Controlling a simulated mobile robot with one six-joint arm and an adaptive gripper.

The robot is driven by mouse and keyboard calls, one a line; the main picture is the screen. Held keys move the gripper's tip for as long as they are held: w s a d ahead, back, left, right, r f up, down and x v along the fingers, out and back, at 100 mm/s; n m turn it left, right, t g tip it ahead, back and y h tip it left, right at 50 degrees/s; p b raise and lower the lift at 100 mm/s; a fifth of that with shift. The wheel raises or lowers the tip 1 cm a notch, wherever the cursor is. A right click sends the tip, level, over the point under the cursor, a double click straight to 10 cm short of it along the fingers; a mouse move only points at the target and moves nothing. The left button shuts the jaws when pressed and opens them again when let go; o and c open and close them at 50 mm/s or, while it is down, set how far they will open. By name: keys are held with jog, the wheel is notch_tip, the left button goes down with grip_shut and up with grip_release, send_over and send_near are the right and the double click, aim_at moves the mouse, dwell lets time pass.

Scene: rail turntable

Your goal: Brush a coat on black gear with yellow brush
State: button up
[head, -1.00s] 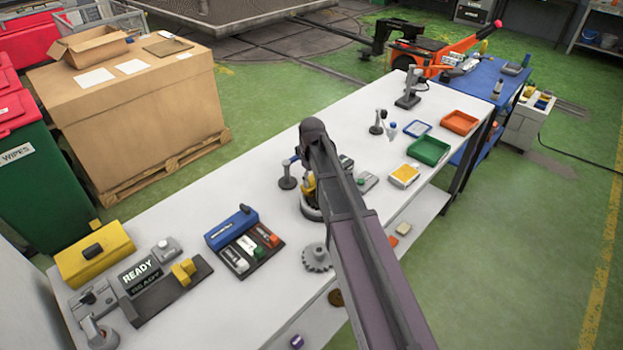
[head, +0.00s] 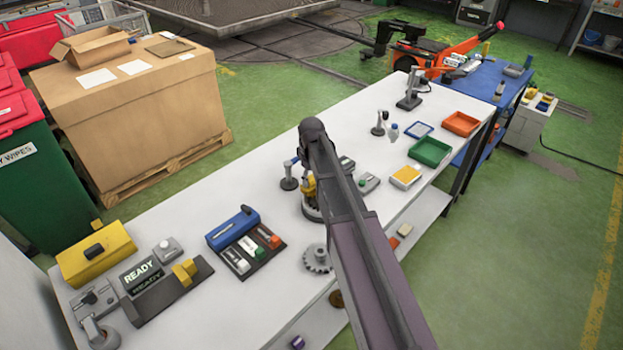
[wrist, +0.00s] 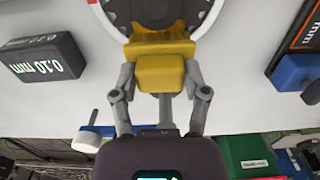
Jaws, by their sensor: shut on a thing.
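In the head view my arm hides most of my gripper and the disc. A dark grey toothed gear (head: 317,258) lies on the white table's front edge, beside my arm; it may be the black gear.
A blue-lidded kit (head: 233,228) and a READY panel (head: 139,272) stand left on the white table (head: 190,215). A green tray (head: 430,151) and an orange tray (head: 461,123) stand right. A grey 0.10 mm block (wrist: 42,62) lies near my gripper.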

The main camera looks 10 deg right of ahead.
jog(key=shift+r, duration=0.1)
jog(key=shift+r+p, duration=3.45)
jog(key=shift+p, duration=0.05)
jog(key=shift+f, duration=0.1)
jog(key=shift+f+b, duration=0.95)
jog(key=shift+b, duration=0.1)
jog(key=shift+s, duration=0.1)
